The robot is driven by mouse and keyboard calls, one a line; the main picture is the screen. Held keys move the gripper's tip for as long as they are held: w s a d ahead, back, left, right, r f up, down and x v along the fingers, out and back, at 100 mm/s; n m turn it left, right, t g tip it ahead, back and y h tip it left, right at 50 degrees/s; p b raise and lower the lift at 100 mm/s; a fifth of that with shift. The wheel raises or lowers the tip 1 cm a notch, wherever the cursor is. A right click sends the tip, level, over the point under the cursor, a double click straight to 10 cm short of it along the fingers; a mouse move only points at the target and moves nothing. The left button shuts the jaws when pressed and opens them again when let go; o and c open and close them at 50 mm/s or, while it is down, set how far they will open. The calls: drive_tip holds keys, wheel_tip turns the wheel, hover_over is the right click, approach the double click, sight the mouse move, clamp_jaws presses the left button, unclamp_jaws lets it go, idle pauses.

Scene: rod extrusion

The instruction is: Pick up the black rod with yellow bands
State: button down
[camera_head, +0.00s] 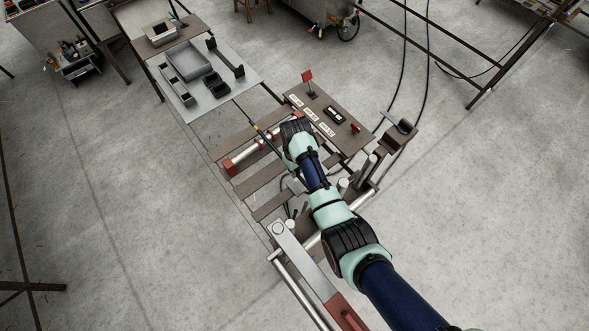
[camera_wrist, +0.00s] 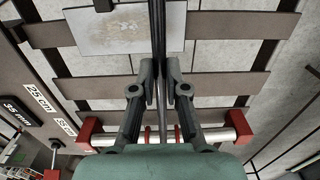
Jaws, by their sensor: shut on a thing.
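The black rod with yellow bands (camera_head: 259,130) shows in the head view as a thin dark line slanting over the slatted frame, left of my wrist. In the wrist view the dark rod (camera_wrist: 158,30) runs nearly straight up the picture between my fingers. My gripper (camera_wrist: 160,80) is shut on it, with one finger on each side. The rod seems to be above the slats, but its exact height is hard to tell. Its yellow bands cannot be made out in the wrist view. My fingertips are hidden in the head view.
A silver bar (camera_wrist: 160,136) with red end blocks lies across the frame below my gripper. A brown panel (camera_head: 348,136) with size labels and red parts stands at the right. A grey board (camera_head: 235,82) with trays lies beyond the slats.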

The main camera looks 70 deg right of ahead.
wheel_tip(320, 180, up, 20)
drive_tip(key=p, duration=0.7)
drive_tip(key=shift+p, duration=0.3)
